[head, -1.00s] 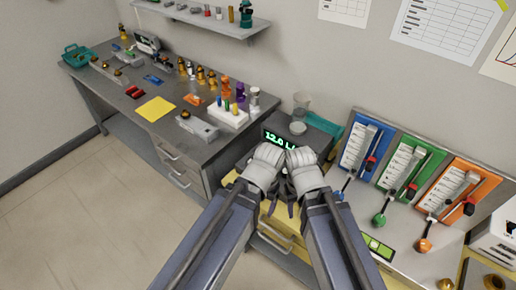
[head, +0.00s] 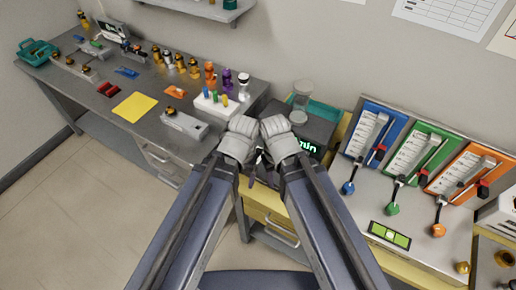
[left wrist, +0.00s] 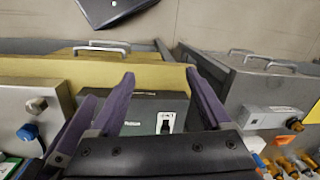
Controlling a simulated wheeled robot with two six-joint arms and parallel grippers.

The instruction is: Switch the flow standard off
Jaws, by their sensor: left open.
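The flow standard (head: 318,128) is a dark box on the yellow-edged bench, with a green lit display (head: 307,146) partly hidden by my right wrist. In the left wrist view its dark front (left wrist: 150,104) shows a small white switch plate (left wrist: 166,122) with a black rocker. My left gripper (left wrist: 165,90) is open and empty, its purple fingers on either side of that switch in the picture. Contact cannot be told. My right gripper (head: 268,168) is close beside the left one in front of the box; its fingers are mostly hidden.
A clear cylinder (head: 301,100) stands at the flow standard. To the right are blue (head: 370,130), green (head: 414,152) and orange (head: 468,172) flowmeter panels with knobs. A grey bench (head: 100,105) with a white vial rack (head: 217,106) and small parts stands left.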

